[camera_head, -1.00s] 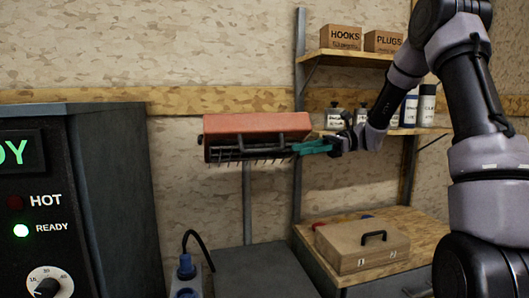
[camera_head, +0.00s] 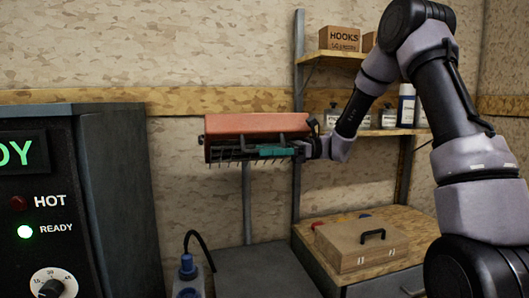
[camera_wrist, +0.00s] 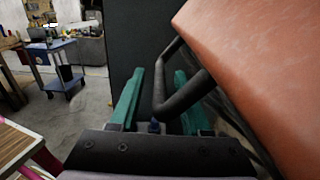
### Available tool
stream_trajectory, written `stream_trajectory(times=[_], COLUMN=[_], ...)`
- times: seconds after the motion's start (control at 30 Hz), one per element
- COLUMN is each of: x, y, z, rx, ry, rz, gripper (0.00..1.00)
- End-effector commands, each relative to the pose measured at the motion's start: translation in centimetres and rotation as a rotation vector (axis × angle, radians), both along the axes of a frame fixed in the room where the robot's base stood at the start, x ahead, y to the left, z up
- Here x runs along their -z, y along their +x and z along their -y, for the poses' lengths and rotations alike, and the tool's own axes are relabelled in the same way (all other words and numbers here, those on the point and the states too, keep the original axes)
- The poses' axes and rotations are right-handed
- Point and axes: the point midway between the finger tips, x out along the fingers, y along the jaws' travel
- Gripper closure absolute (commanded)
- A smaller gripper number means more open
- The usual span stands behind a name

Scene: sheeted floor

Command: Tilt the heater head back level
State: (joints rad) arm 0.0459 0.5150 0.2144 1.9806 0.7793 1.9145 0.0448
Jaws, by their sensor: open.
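The heater head (camera_head: 258,127) is a long orange-red housing with a dark grille and spikes under it, on a thin grey post (camera_head: 247,200). In the head view its underside shows, and it looks close to level there. A black bar handle (camera_wrist: 172,95) runs along its front. My gripper (camera_head: 275,151), with teal fingers, is at the handle's right part. In the wrist view the fingers (camera_wrist: 157,100) are apart, with the handle's bent end between them and the orange housing (camera_wrist: 255,70) close on the right. I cannot tell whether a finger touches the handle.
A dark cabinet (camera_head: 115,200) with a lit READY lamp stands at the left. A wooden bench (camera_head: 400,225) with a brown case (camera_head: 360,245) is at the lower right. Shelves with a HOOKS box (camera_head: 339,38) and bottles are behind my arm.

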Motion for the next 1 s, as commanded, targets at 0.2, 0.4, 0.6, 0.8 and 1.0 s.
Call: stream_trajectory(times=[0.2, 0.4, 0.6, 0.8, 1.0], x=[0.0, 0.01, 0.02, 0.05, 0.07], y=[-0.22, -0.21, -0.25, -0.3, -0.34], z=[-0.75, -0.73, -0.71, -0.71, -0.7], rx=[0.001, 0.001, 0.0, -0.001, -0.002], ry=[0.0, 0.0, 0.0, -0.001, -0.002], rz=[0.0, 0.0, -0.001, -0.001, 0.0], gripper=[0.53, 0.6, 1.0, 1.0, 1.0])
